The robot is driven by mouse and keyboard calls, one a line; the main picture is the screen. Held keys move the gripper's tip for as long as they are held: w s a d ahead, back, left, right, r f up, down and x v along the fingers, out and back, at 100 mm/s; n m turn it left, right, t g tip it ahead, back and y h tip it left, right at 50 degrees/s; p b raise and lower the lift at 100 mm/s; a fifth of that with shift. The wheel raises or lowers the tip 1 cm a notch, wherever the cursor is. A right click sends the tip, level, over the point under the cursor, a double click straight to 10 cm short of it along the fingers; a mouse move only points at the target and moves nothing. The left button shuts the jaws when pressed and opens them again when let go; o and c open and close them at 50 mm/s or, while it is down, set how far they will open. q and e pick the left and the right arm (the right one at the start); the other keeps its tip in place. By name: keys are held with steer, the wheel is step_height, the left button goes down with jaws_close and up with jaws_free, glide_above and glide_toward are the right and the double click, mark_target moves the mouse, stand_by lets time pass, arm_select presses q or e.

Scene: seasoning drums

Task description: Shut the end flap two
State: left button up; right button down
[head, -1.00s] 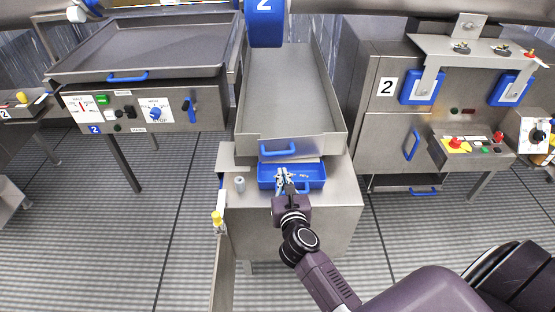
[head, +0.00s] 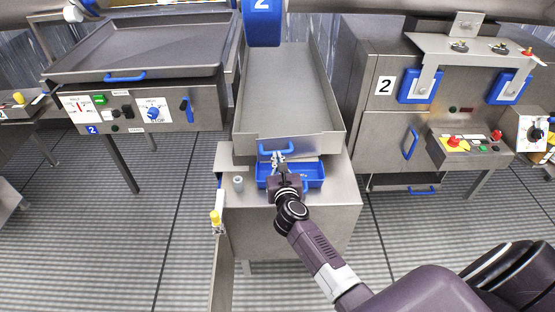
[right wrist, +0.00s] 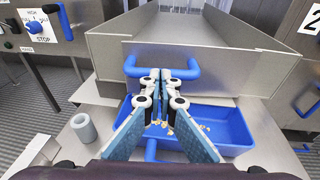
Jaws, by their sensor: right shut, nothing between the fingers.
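The end flap (head: 300,147) is the steel panel across the near end of the long steel trough (head: 285,90). It carries a blue bar handle (head: 263,150), also seen in the right wrist view (right wrist: 190,72). The flap looks upright, but I cannot tell if it is fully closed. My right gripper (head: 279,158) is shut and empty. In the right wrist view its fingertips (right wrist: 158,76) are at the middle of the handle and cover part of it; contact is unclear. My left gripper is not in view.
A blue tray (head: 312,180) with small pale crumbs sits under the gripper on a steel cabinet. A grey cup (head: 238,184) stands to its left. A yellow-topped post (head: 215,219) is at the cabinet's left edge. Control panels (head: 468,141) stand at right.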

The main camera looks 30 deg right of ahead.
steer(key=shift+w+r+m+g+h+b, duration=0.1)
steer(key=shift+w+m+g+h+b, duration=0.3)
steer(key=shift+w+m+h+b, duration=0.55)
steer(key=shift+w, duration=0.25)
steer(key=v, duration=0.7)
steer(key=shift+s+a, duration=0.2)
steer(key=shift+s, duration=0.05)
